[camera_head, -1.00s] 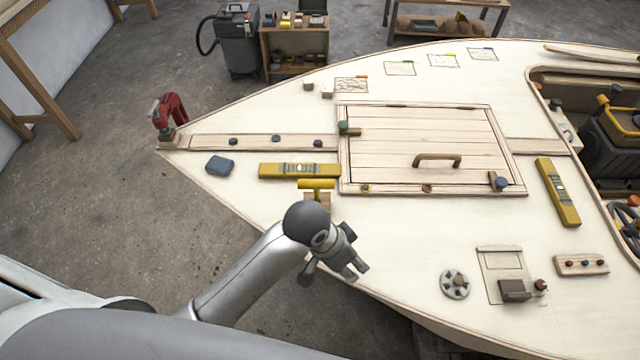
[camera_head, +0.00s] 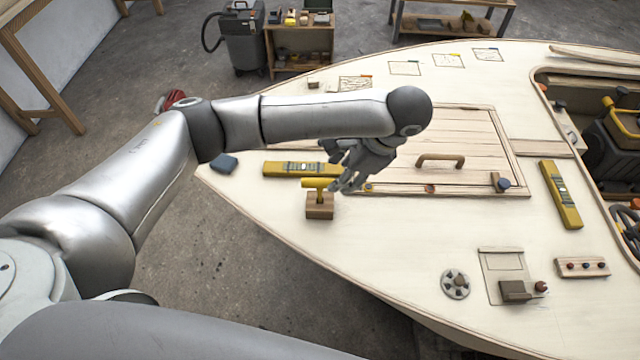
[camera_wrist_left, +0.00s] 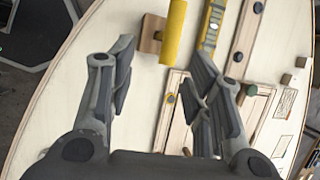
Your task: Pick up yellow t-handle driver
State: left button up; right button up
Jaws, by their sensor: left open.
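The yellow t-handle driver (camera_head: 318,184) stands upright in a small wooden block (camera_head: 319,206) near the hull's left edge. In the left wrist view, its yellow handle (camera_wrist_left: 174,32) lies beyond the fingertips, roughly between them, with the wooden block (camera_wrist_left: 152,33) beside it. My left gripper (camera_head: 340,170) is open and empty, just right of the handle and close to it. In the left wrist view its two fingers (camera_wrist_left: 163,62) are spread wide. I cannot tell whether a finger touches the handle. My right gripper is not in view.
A yellow level (camera_head: 290,169) lies just behind the driver, and it also shows in the left wrist view (camera_wrist_left: 212,22). A blue-grey block (camera_head: 224,163) lies to the left. The hatch with a wooden handle (camera_head: 440,160) is to the right. Bare deck (camera_head: 390,230) lies in front.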

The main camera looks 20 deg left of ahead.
aim_at(321, 181)
pick_arm(q)
jog(key=x, duration=0.2)
jog(key=b+x, duration=0.1)
jog(key=x, duration=0.2)
jog(key=shift+w+a, duration=0.25)
jog(key=shift+a, duration=0.25)
jog(key=x, duration=0.2)
jog(key=p+x, duration=0.1)
jog(key=x, duration=0.1)
jog(key=shift+w+a+f, duration=0.1)
jog(key=shift+w+a, duration=0.15)
jog(key=shift+a, duration=0.25)
jog(key=shift+a+f, duration=0.1)
jog(key=shift+f, duration=0.15)
grip_shut()
